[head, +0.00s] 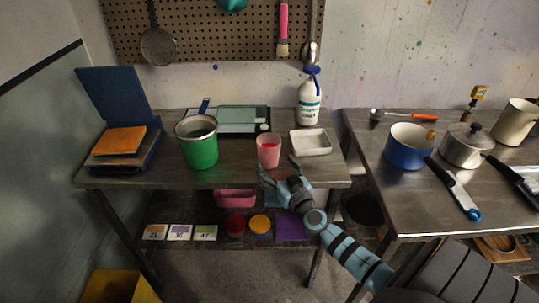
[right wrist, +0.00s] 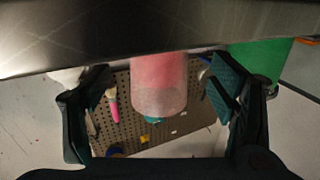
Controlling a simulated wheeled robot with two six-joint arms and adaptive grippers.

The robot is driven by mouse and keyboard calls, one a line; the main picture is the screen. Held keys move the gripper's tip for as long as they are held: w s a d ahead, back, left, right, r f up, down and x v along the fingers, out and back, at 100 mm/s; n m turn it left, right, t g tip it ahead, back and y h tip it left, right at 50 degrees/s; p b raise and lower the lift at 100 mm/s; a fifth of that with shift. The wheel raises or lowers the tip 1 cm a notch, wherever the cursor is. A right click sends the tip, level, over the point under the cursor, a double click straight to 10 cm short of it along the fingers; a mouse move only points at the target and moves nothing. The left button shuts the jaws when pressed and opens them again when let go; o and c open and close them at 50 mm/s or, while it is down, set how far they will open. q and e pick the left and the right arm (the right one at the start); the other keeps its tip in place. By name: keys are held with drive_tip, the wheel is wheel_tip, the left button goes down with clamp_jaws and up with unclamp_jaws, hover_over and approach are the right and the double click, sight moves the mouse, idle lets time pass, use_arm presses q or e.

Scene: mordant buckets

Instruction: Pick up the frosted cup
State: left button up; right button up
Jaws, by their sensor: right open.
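The frosted cup (head: 268,148) is pinkish, translucent and upright on the left workbench, close to its front edge, with something red inside. My right gripper (head: 278,172) is open and empty at the front edge of the bench, just in front of the cup. In the right wrist view, which is upside down, the frosted cup (right wrist: 159,86) appears between the two spread fingers of my right gripper (right wrist: 160,92). I see no finger touching it. My left gripper is not in view.
A green bucket (head: 203,152) with a grey strainer stands left of the cup; it also shows in the right wrist view (right wrist: 262,60). A white tray (head: 311,142) is at the right, a white bottle (head: 309,105) behind it. A scale (head: 238,121) lies behind the cup.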

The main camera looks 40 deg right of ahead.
sight(273, 159)
drive_tip(key=x, duration=0.3)
drive_tip(key=shift+w+d+r+b, duration=0.1)
drive_tip(key=shift+w+r+b, duration=0.15)
drive_tip(key=shift+b, duration=0.1)
drive_tip(key=c, duration=1.4)
drive_tip(key=shift+r, duration=0.15)
